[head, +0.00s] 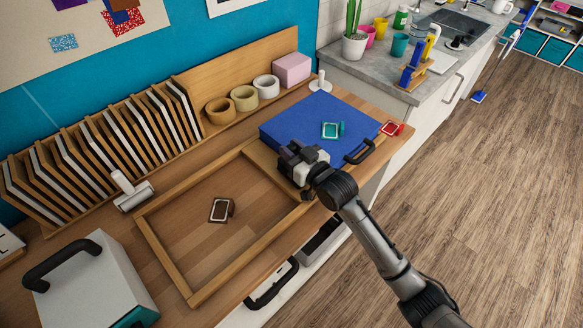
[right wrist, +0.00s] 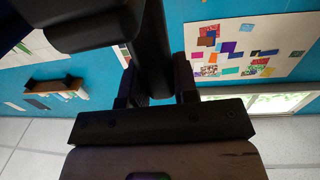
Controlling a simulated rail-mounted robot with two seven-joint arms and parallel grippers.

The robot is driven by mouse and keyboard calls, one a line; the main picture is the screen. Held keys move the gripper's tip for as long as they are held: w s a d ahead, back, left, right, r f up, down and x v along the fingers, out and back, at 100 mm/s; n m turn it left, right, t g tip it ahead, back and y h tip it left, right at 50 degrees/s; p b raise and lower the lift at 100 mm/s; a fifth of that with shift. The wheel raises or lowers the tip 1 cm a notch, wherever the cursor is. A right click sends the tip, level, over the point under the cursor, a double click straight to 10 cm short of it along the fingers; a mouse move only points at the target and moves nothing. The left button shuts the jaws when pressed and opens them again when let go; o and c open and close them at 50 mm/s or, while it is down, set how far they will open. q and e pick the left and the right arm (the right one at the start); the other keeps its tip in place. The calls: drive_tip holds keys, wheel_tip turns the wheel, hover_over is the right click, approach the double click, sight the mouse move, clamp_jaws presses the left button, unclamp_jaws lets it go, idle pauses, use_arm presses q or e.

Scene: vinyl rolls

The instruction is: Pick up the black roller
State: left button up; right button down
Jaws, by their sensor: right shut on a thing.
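My right gripper (head: 292,158) is beside the near left corner of the blue case, above the front of the wooden worktop. It is shut on a black thing that looks like the black roller (right wrist: 155,45). In the right wrist view its dark shaft stands between the two fingers (right wrist: 156,88), and a bulky dark part reaches to the upper left. In the head view the gripper mostly hides the roller, and I cannot tell whether it touches the worktop or the case. My left gripper is not in view.
A wooden frame (head: 169,257) lies on the worktop with a small dark brown item (head: 221,209) inside. The blue case (head: 303,116) carries a teal item (head: 332,130). A white case (head: 88,280) stands front left.

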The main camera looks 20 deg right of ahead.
drive_tip(key=shift+r, duration=0.1)
idle(0.3)
drive_tip(key=shift+r, duration=0.6)
wheel_tip(320, 180, up, 3)
drive_tip(key=shift+f+b, duration=0.1)
drive_tip(key=shift+b, duration=0.55)
drive_tip(key=s+d+r+b, duration=0.2)
drive_tip(key=s+d+r, duration=0.4)
drive_tip(key=d, duration=0.3)
drive_tip(key=shift+s+d+r, duration=0.2)
drive_tip(key=shift+d+r, duration=0.2)
drive_tip(key=shift+r, duration=0.05)
drive_tip(key=c, duration=1.4)
unclamp_jaws()
clamp_jaws()
